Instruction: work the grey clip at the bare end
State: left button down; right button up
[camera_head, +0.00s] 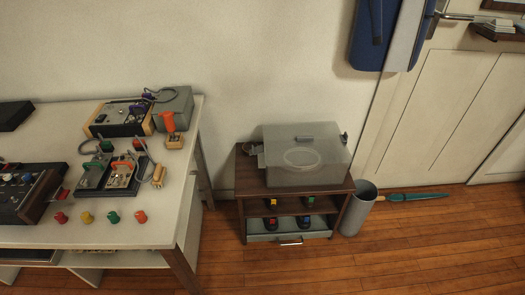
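I cannot make out with certainty a grey clip or a bare end. On the white table, a grey board (95,174) carries a green-handled part (106,146), and a second board beside it carries an orange-handled part (122,165). A grey cable (149,155) runs from there to a small wooden block (158,177). Behind them a dark panel in a wooden frame (119,118) has a purple part (138,108) and a grey cable looping toward a grey box (174,107). Neither of my grippers is in view.
Several coloured knobs (86,217) stand along the front of the table (160,235). A dark console (28,190) is at left. A brown cabinet (245,177) bears a clear-lidded box (305,160). A grey bin (358,208) stands right of it. Floor at right is mostly clear.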

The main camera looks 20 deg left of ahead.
aim_at(257, 150)
jog(key=i+l+u, duration=0.25)
jog(key=i+l, duration=0.35)
jog(key=i, duration=0.2)
